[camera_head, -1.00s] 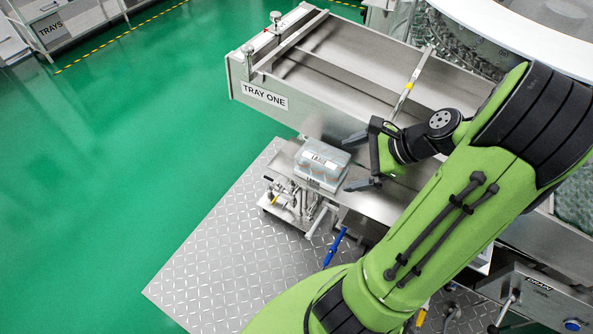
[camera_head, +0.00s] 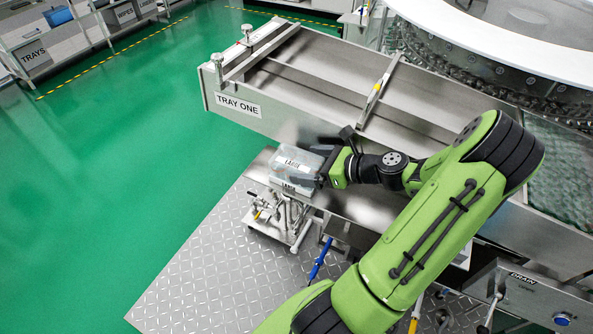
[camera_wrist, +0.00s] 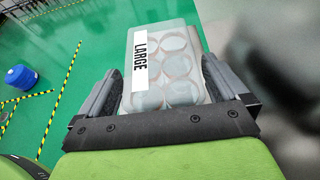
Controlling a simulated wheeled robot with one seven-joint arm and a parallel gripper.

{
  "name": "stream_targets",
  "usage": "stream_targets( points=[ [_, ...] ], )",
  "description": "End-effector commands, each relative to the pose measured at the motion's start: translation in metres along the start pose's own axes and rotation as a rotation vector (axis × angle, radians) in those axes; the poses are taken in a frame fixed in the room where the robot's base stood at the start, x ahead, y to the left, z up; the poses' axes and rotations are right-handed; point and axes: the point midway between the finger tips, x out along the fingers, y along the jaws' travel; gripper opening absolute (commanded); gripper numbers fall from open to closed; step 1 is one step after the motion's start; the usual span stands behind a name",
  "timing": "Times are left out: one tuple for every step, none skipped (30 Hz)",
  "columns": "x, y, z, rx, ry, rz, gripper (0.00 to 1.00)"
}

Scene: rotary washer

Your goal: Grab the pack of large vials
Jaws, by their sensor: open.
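In the wrist view my gripper (camera_wrist: 165,85) has a finger on either side of the pack. Whether the fingers touch its sides is hard to tell.
Tray one (camera_head: 300,90) is a long metal trough directly behind the pack. A large round washer (camera_head: 490,60) stands at the back right. Below the stand lies a patterned metal floor plate (camera_head: 210,270). The green floor on the left is free.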

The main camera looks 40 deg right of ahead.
Motion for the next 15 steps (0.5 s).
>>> stream_targets(
  points=[
    [0.012,0.002,-0.001,0.000,-0.002,0.005,1.00],
    [0.018,0.002,-0.001,-0.001,-0.002,0.006,1.00],
    [0.024,0.001,-0.001,-0.001,0.000,0.005,1.00],
    [0.028,0.001,-0.001,0.000,0.000,0.005,1.00],
    [0.030,0.001,-0.001,0.000,-0.001,0.003,1.00],
    [0.033,0.001,-0.001,0.000,0.000,0.001,1.00],
    [0.034,0.000,-0.001,0.000,0.000,0.001,1.00],
    [0.034,0.000,-0.001,-0.001,0.000,0.001,1.00],
    [0.034,0.000,-0.001,-0.001,0.001,0.000,1.00],
    [0.033,0.000,-0.001,-0.001,0.001,0.000,1.00],
    [0.033,0.000,0.000,-0.001,0.001,0.000,1.00],
    [0.033,0.000,0.000,-0.001,0.001,0.000,1.00],
    [0.033,0.000,0.000,-0.001,0.001,0.000,0.95],
    [0.033,0.000,0.000,-0.001,0.001,0.000,0.91],
    [0.033,0.000,0.000,-0.001,0.001,0.000,0.85]
  ],
)
